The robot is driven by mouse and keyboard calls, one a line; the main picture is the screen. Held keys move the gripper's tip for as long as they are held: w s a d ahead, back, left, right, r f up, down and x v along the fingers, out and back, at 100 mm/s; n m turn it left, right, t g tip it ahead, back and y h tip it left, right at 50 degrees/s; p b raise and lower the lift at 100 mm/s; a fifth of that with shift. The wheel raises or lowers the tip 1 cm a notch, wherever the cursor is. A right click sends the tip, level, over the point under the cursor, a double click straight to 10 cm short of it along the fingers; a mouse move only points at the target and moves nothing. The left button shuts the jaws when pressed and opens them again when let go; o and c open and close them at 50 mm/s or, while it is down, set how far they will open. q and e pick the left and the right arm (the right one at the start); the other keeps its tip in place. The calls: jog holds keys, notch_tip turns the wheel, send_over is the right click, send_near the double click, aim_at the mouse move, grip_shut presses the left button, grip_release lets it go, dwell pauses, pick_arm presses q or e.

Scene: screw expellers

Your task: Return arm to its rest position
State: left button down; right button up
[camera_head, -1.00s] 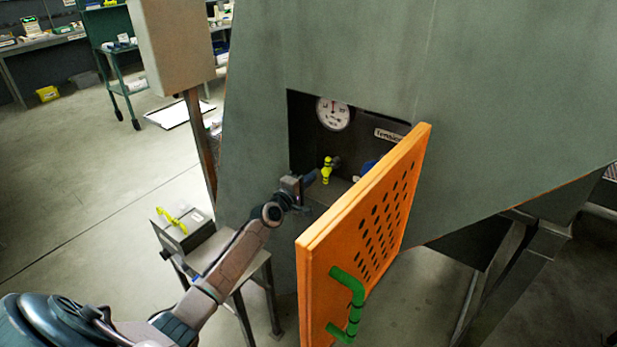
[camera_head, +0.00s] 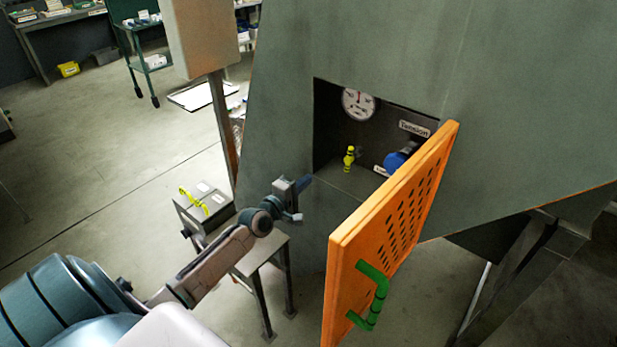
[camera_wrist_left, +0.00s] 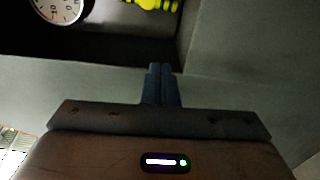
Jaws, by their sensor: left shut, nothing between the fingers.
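My left gripper (camera_head: 304,184) is shut and empty, just outside the opening of the grey machine housing (camera_head: 480,90). In the left wrist view its two blue fingers (camera_wrist_left: 161,84) are pressed together, pointing at the lower edge of the opening. The arm reaches in from the left. My right gripper is not in view.
An orange perforated door (camera_head: 400,230) with a green handle (camera_head: 372,296) stands open right of the arm. Inside the recess are a gauge (camera_head: 358,103), a yellow valve (camera_head: 349,159) and a blue knob (camera_head: 396,162).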

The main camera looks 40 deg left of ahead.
pick_arm(q)
jog(key=shift+a, duration=0.1)
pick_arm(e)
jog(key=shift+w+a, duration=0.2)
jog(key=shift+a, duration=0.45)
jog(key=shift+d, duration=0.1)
